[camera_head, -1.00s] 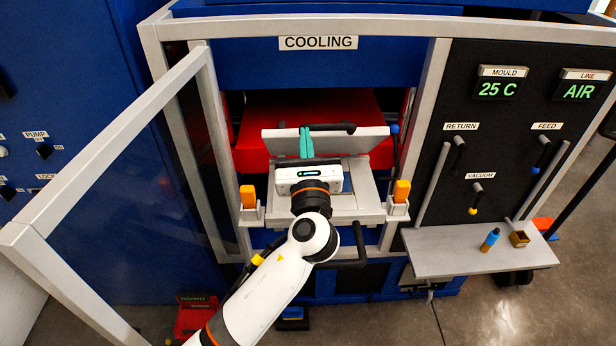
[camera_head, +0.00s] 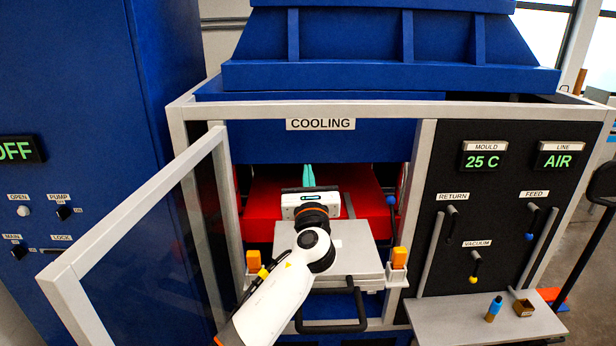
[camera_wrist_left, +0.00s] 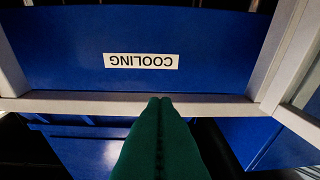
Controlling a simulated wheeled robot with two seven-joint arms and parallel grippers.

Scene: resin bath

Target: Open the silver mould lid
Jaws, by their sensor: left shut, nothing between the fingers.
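The silver mould lid (camera_head: 350,248) appears as a smooth flat plate lying over the mould below the COOLING sign; no raised panel shows behind it. The white arm hides part of its left side. My left gripper (camera_head: 308,175) is above the back of the plate, its teal fingers pointing away, shut and empty. In the left wrist view the closed fingers (camera_wrist_left: 160,102) point toward the blue COOLING panel (camera_wrist_left: 60,55). Contact with the lid cannot be made out. A black handle (camera_head: 335,328) sticks out at the front. My right gripper is not in view.
A silver frame (camera_head: 425,190) surrounds the opening, with a clear door (camera_head: 130,205) swung open on the left. Orange blocks (camera_head: 399,258) (camera_head: 257,261) flank the mould.

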